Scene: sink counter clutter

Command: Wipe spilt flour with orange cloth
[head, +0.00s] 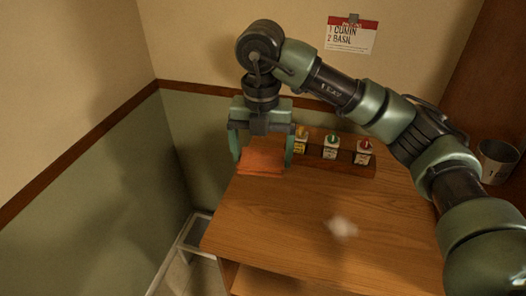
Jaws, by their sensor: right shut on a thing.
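The folded orange cloth (261,166) is at the back left corner of the wooden counter. My right gripper (262,154) points down with one finger on each side of the cloth and is shut on it. I cannot tell whether the cloth touches the counter or is just above it. The spilt flour (341,228) is a small, pale, blurry patch on the counter, in front of and to the right of the cloth. My left gripper is not in view.
A wooden rack (346,163) with several small spice jars, including a green-capped one (331,148), stands along the counter's back edge. A grey metal cup (496,160) is at the far right. A recipe card (350,35) hangs on the wall. The counter (280,220) is bare around the flour.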

